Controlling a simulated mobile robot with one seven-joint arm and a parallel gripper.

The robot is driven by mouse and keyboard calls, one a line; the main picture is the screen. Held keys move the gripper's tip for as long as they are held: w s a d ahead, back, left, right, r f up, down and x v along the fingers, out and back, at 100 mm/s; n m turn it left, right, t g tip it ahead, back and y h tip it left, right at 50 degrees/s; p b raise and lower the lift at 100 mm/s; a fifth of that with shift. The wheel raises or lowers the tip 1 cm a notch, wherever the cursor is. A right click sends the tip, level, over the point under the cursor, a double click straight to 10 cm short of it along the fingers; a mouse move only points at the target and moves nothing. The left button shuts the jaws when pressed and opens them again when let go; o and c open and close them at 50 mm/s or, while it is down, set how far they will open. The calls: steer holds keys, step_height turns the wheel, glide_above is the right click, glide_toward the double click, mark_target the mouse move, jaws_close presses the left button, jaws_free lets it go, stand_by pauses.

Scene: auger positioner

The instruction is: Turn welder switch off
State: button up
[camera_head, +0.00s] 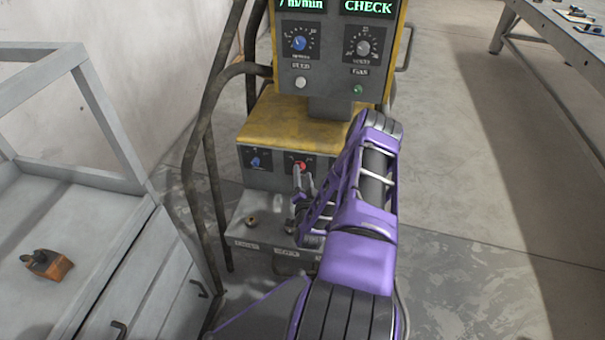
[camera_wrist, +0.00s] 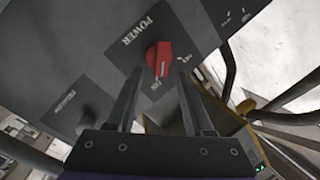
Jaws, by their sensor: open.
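The welder (camera_head: 290,125) is a yellow and grey machine in the middle of the head view. Its red power switch (camera_head: 301,166) sits on the lower front panel, right of a blue knob (camera_head: 255,162). In the wrist view the red switch (camera_wrist: 159,58) is on a dark plate marked POWER. My gripper (camera_head: 300,185) is in front of this panel, close to the switch. In the wrist view my gripper (camera_wrist: 158,88) has its two fingers apart, with the switch just beyond and between the tips. Whether a finger touches it I cannot tell.
The upper panel has two dials, a blue one (camera_head: 299,43) and a grey one (camera_head: 363,47), under lit displays. Hoses (camera_head: 205,130) hang at the welder's left.

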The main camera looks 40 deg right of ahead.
steer(key=shift+x, duration=0.9)
steer(key=shift+c, duration=0.4)
jaws_close()
